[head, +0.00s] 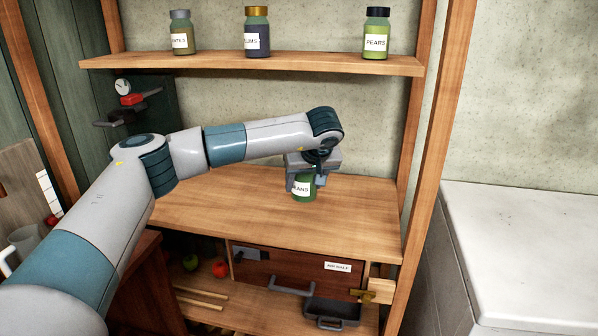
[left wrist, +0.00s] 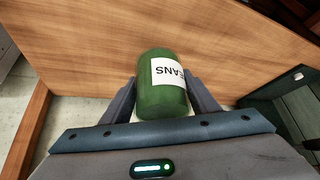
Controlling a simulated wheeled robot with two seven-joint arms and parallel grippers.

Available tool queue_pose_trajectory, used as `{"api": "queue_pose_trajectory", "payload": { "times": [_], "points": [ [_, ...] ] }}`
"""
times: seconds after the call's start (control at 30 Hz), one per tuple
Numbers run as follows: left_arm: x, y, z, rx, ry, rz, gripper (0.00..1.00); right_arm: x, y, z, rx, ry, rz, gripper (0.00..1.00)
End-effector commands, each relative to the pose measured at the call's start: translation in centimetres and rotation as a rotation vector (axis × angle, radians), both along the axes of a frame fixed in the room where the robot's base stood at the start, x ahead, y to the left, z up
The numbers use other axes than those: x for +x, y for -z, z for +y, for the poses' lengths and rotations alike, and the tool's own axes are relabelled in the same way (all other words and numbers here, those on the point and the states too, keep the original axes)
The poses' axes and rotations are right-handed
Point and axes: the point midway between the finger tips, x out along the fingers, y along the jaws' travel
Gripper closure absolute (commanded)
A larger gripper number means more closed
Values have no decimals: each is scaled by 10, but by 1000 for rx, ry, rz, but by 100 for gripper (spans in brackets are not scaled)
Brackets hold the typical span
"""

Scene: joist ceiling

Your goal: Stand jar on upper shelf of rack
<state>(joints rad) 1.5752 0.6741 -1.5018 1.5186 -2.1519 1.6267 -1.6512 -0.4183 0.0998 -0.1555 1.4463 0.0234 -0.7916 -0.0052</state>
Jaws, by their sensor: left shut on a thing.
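A green jar (head: 303,190) with a white label, reading in part "EANS", is at the middle shelf of the wooden rack. My left gripper (head: 303,178) is shut on it from above and hides its top. In the left wrist view the jar (left wrist: 162,90) sits between the two fingers (left wrist: 162,100). I cannot tell whether its base touches the shelf (head: 230,205). The upper shelf (head: 250,63) holds three labelled jars: one grey-capped (head: 181,35), one gold-capped (head: 257,35) and one dark-capped reading "PEARS" (head: 376,38). My right gripper is not in view.
Gaps lie between the upper jars, the wider one left of the pears. Rack posts (head: 440,150) bound the right side. Below are a brown case (head: 290,262), a dark tray (head: 332,310) and a red apple (head: 220,269). A white chest (head: 530,240) stands at right.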

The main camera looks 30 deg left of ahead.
Motion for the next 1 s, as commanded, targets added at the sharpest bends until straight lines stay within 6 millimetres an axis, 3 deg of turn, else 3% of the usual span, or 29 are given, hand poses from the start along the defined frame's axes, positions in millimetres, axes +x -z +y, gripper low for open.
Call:
{"api": "queue_pose_trajectory", "payload": {
  "times": [0.27,0.6,0.8,1.0],
  "points": [
    [-56,34,-51,16,229,6,79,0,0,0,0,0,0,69],
    [-148,64,-106,3,513,6,79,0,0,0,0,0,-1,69],
    [-194,72,-126,-13,634,2,79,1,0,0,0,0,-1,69],
    [-215,74,-133,-21,686,0,79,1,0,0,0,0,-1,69]
  ]
}}
